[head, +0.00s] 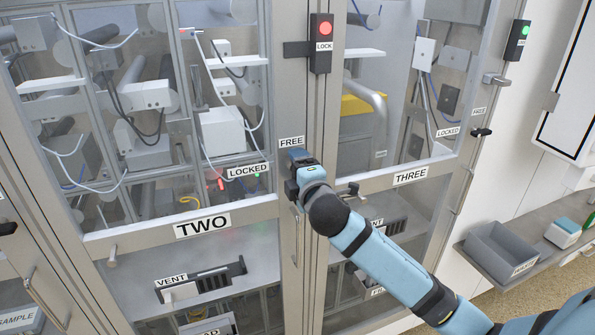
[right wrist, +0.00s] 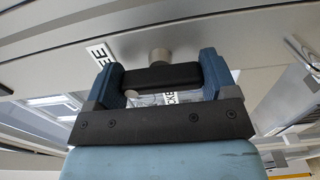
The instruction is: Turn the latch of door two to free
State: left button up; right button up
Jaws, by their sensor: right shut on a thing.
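The latch of door two is a black bar (right wrist: 165,77) on a round metal hub (right wrist: 158,57). It lies between the two blue fingers of my right gripper (right wrist: 162,85), which is shut on it. In the head view my right gripper (head: 297,163) hides the latch at the right edge of door two (head: 202,224). The FREE label (head: 291,141) is just above the gripper, and the LOCKED label (head: 248,170) is to its left. I cannot tell exactly which label the bar points to. My left gripper is not in view.
A lock box (head: 321,45) with a red lamp is above the latch. A vertical pull handle (head: 297,235) is just below my gripper. Door three (head: 410,177) is to the right, with its own black latch (head: 482,132) and a green-lit box (head: 517,41). A grey bin (head: 500,250) is at the right.

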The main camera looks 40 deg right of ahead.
jog(key=o, duration=0.8)
jog(key=shift+o, duration=0.2)
jog(key=b+v, duration=0.2)
jog(key=v, duration=1.1)
jog(key=shift+s+b, duration=0.35)
jog(key=shift+s, duration=0.05)
